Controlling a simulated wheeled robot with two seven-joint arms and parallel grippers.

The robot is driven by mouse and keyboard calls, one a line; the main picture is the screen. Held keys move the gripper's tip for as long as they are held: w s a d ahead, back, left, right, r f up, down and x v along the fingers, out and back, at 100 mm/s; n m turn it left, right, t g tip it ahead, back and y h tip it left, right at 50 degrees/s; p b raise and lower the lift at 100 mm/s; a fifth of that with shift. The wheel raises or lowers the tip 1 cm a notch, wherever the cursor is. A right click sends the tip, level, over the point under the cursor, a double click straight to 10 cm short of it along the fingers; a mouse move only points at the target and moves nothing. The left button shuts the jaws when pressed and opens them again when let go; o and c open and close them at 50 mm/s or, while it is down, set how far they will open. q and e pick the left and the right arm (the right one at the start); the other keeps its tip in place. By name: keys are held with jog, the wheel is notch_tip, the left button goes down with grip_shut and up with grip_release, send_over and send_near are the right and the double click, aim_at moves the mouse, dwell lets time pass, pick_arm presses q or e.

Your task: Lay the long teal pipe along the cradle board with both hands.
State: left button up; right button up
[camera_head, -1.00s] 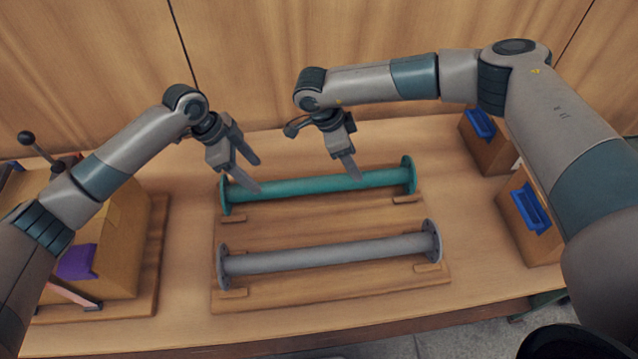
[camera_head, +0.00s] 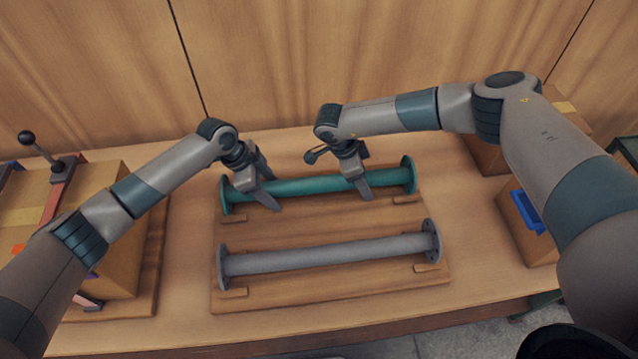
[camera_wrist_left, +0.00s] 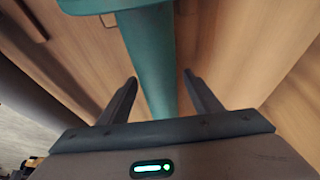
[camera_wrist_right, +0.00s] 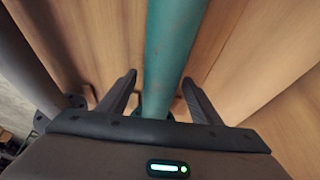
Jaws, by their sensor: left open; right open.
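The long teal pipe (camera_head: 315,185) has a flange at each end and lies along the far side of the wooden cradle board (camera_head: 330,218). My left gripper (camera_head: 274,196) is open at the pipe's left part. In the left wrist view the pipe (camera_wrist_left: 150,50) runs between the two open fingers (camera_wrist_left: 165,88). My right gripper (camera_head: 362,190) is open at the pipe's right part. In the right wrist view the pipe (camera_wrist_right: 170,45) also runs between its open fingers (camera_wrist_right: 160,82). Neither gripper is closed on it.
A grey flanged pipe (camera_head: 325,255) lies along the near side of the board. The table's near edge is close to the board.

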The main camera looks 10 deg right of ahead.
aim_at(274, 184)
pick_arm(q)
grip_shut()
pick_arm(e)
grip_shut()
pick_arm(q)
jog(key=shift+w+r+p, duration=0.1)
jog(key=shift+r+p, duration=0.2)
pick_arm(e)
jog(key=shift+w+r, duration=0.1)
jog(key=shift+r, duration=0.2)
